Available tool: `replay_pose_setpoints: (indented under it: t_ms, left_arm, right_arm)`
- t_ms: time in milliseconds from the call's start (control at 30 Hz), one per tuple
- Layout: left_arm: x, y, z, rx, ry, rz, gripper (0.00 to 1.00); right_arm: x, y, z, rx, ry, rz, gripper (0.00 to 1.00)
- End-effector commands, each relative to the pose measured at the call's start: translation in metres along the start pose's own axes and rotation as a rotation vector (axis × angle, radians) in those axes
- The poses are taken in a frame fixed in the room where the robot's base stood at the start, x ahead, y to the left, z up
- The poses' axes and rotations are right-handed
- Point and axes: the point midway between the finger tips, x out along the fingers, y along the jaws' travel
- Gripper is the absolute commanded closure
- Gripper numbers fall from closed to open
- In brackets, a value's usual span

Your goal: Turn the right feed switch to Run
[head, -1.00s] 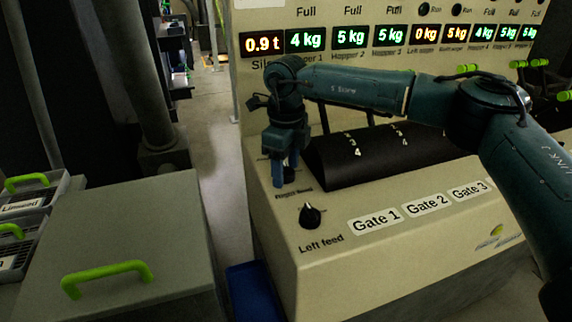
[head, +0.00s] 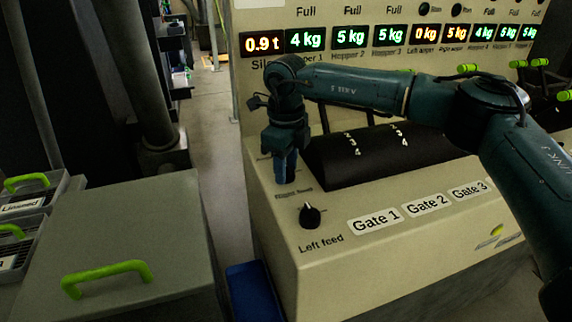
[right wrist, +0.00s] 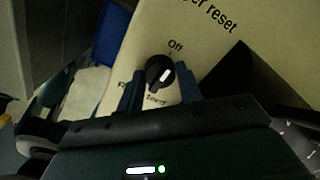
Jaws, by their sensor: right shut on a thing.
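My right gripper (head: 285,168) points down at the control panel, at the place labelled "Right feed", and its fingers hide the switch there in the head view. In the right wrist view, the right feed switch (right wrist: 158,72) is a round black knob with a white mark. It sits between the two fingers of my right gripper (right wrist: 162,88), which is shut on it. "Off" is printed beside the knob; another label is mostly hidden by the left finger. I cannot tell for sure which label the mark points to. My left gripper is out of view.
The left feed knob (head: 310,215) stands just in front of my right gripper. A dark sloped housing (head: 380,155) is close on the right. A grey bin with a green handle (head: 106,278) and a blue container (head: 255,292) are on the left.

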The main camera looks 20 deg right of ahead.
Motion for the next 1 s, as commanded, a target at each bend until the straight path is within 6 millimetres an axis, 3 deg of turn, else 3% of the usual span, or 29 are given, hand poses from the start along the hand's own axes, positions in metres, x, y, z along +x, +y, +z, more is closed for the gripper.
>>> replay_pose_setpoints:
  t_ms: [267, 1000]
  left_arm:
    - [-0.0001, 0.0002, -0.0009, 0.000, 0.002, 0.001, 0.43]
    - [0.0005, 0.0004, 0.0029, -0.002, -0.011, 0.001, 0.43]
  right_arm:
    - [0.0000, 0.0001, 0.0000, 0.144, 0.000, 0.001, 0.87]
    - [-0.0007, -0.0003, 0.0003, 0.805, -0.001, 0.000, 0.87]
